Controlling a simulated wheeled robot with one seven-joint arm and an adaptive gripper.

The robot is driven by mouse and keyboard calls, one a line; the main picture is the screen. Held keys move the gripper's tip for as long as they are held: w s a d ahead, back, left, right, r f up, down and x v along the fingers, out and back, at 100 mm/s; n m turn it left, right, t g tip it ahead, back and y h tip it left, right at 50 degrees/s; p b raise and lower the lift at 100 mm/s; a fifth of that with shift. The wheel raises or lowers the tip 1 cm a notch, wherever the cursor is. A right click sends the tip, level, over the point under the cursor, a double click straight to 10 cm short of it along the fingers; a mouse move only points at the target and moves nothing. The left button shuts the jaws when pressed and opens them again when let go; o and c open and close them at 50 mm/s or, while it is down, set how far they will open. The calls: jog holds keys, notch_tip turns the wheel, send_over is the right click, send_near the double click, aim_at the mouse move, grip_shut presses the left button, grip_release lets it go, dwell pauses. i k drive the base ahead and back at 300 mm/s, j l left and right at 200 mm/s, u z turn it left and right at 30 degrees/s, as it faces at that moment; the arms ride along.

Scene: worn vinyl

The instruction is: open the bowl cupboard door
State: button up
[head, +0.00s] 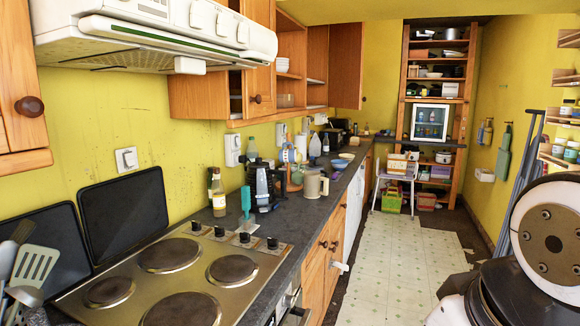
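Wooden wall cupboards (198,95) hang above the counter on the left wall. A stack of white bowls (282,64) sits on a shelf in an open-fronted part of them. A wooden door (261,45) with a dark round knob (257,98) stands just left of the bowls; a gap shows beside it, and I cannot tell exactly how far it is swung. Another wooden door (347,65), farther along, stands swung out wide into the room. My gripper is not in view; only a white and dark part of my arm shows at the lower right, apart from the cupboards.
A white extractor hood (160,35) juts out over the hob (180,280) at the near left. Bottles, a beige jug (315,186) and other items crowd the counter.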

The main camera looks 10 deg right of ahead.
aim_at(346, 46)
jog(key=i+l+z, duration=0.3)
jog(key=i, duration=0.15)
jog(key=i+l+z, duration=0.1)
jog(key=i+z, duration=0.15)
jog(key=i, duration=0.2)
jog(key=i+z, duration=0.3)
jog(key=i, duration=2)
jog(key=i+l+u, duration=0.15)
jog(key=i, duration=0.3)
jog(key=i+u, duration=0.1)
jog(key=i, duration=0.3)
jog(key=i+l+u, duration=0.15)
jog(key=i, duration=0.3)
jog(key=i+l+u, duration=0.1)
jog(key=i+l, duration=0.2)
jog(key=i, duration=0.1)
